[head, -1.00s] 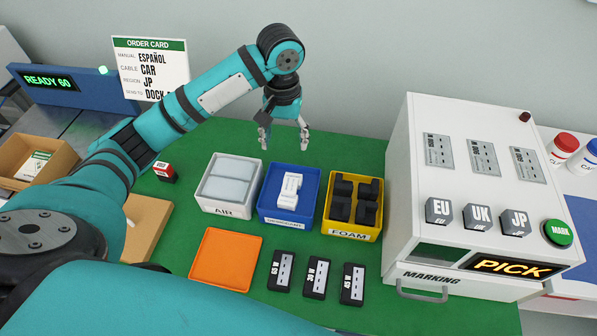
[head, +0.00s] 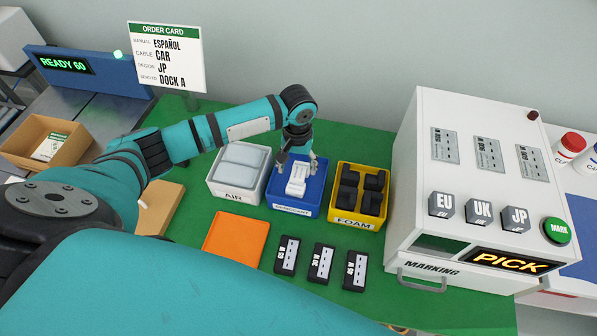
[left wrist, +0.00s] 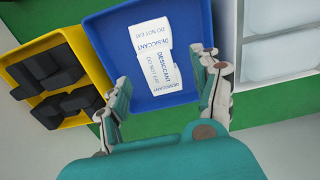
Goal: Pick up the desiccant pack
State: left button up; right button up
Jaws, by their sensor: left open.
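The white desiccant packs (head: 297,181) lie in the blue bin (head: 306,207) between the other two bins. In the left wrist view the packs (left wrist: 157,62), printed "DESICCANT DO NOT EAT", overlap each other in the blue bin (left wrist: 108,50). My left gripper (head: 298,158) is over the back of the blue bin, pointing down. In the left wrist view its fingers (left wrist: 163,75) are open, spread on either side of the packs, with nothing held. I cannot tell whether the fingertips touch the packs. My right gripper is not in view.
The white AIR bin (head: 237,203) stands left of the blue bin, the yellow FOAM bin (head: 357,222) right. In front are an orange tray (head: 236,237) and several black labelled blocks (head: 320,263). The white marking machine (head: 425,200) stands right. An order card (head: 165,55) stands at the back.

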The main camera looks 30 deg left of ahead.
aim_at(298, 172)
pick_arm(q)
jog(key=shift+f, duration=1.5)
jog(key=shift+c, duration=0.5)
jog(key=c, duration=0.9)
jog(key=shift+w+r, duration=0.1)
jog(key=shift+r, duration=0.05)
